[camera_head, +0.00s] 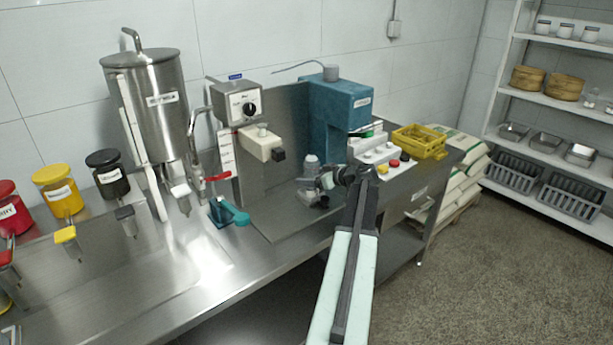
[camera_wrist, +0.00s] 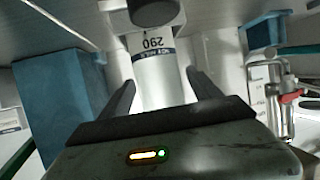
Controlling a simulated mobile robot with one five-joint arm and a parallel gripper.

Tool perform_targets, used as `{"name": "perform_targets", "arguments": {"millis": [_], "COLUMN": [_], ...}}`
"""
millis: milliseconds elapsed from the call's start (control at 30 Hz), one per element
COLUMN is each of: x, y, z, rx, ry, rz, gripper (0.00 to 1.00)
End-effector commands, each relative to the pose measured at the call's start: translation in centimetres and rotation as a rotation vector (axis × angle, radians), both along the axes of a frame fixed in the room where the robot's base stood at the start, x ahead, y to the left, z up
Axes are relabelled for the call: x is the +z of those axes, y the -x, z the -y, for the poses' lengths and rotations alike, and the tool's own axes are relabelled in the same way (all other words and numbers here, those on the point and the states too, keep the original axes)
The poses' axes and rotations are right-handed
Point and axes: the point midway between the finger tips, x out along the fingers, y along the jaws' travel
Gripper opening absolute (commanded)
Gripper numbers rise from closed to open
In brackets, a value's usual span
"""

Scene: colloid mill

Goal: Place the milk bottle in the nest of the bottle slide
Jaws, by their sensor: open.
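In the wrist view, a white cylinder with a printed label, which looks like the milk bottle (camera_wrist: 160,80), lies between my two fingers. My gripper (camera_wrist: 164,92) is open around it, one finger on each side. A dark grey round part (camera_wrist: 152,12) is at its far end. In the head view my gripper (camera_head: 325,181) is over the steel bench, beside a small pale grey object (camera_head: 311,166) that is partly hidden and may be the bottle. I cannot make out the bottle slide or its nest for sure.
A teal clamp-like piece (camera_head: 229,212) stands on the bench (camera_head: 200,250) left of my gripper. A blue machine (camera_head: 335,105) stands behind it. A button box (camera_head: 378,158) and a yellow crate (camera_head: 420,141) are at right. A steel hopper (camera_head: 150,105) with a red-handled valve (camera_head: 216,177) is at left.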

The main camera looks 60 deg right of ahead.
Motion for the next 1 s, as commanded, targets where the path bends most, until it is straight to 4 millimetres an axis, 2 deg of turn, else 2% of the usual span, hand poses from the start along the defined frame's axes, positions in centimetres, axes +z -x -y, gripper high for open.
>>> {"name": "perform_targets", "arguments": {"millis": [33, 200, 400, 1000], "x": [1.1, 2.7, 3.7, 3.7], "y": [1.4, 5.3, 8.2, 9.4], "z": [-0.3, -0.8, -1.1, -0.8], "rx": [-0.004, -0.003, -0.001, -0.009], "ry": [-0.001, 0.0, -0.001, -0.001], "rz": [0.0, 0.0, -0.001, 0.0], "gripper": [0.73, 0.73, 0.73, 0.73]}}
